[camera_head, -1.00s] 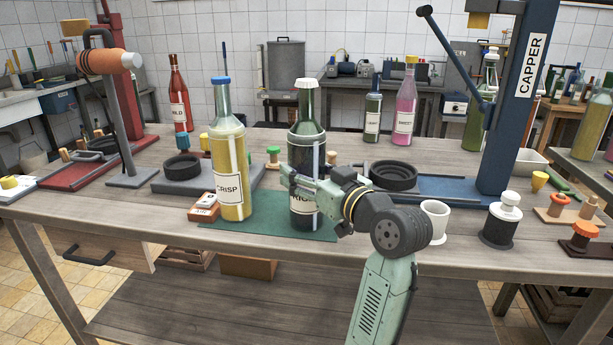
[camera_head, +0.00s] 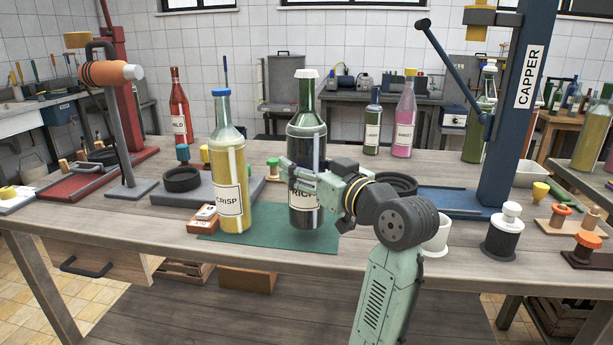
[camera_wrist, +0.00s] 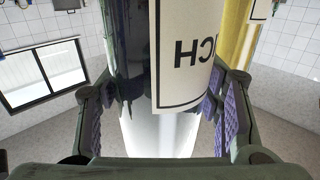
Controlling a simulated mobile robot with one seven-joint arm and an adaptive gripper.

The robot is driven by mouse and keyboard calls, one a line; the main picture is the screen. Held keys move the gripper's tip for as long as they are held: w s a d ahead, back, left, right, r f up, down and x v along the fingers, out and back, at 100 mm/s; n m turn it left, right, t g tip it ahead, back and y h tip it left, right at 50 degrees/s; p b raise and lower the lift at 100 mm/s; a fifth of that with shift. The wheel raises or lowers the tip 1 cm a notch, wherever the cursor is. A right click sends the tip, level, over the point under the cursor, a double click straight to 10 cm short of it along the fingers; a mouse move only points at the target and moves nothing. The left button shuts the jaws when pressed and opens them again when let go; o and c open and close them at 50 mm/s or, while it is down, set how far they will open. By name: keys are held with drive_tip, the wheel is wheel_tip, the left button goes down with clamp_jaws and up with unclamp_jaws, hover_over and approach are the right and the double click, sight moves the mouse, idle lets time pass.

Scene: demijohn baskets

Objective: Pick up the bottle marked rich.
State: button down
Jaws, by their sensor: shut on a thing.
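The bottle marked RICH (camera_head: 306,140) is dark glass with a white cap and stands upright just above the green mat (camera_head: 270,236). My gripper (camera_head: 300,176) is shut on its body at label height, coming from the right. In the wrist view the purple-padded fingers (camera_wrist: 160,115) lie on both sides of the bottle (camera_wrist: 180,70), whose label appears upside down. Part of the label is hidden by the gripper in the head view.
A yellow bottle marked CRISP (camera_head: 228,165) stands close on the left, with small labelled blocks (camera_head: 202,220) beside it. The blue capper (camera_head: 505,120) stands to the right. A white cup (camera_head: 436,236) is near my arm.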

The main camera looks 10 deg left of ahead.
drive_tip(key=s+d+r+b, duration=0.1)
drive_tip(key=s+b, duration=0.1)
drive_tip(key=s, duration=1.3)
drive_tip(key=shift+s+d+r, duration=0.3)
drive_tip(key=shift+d, duration=0.05)
drive_tip(key=shift+s, duration=0.15)
idle(0.3)
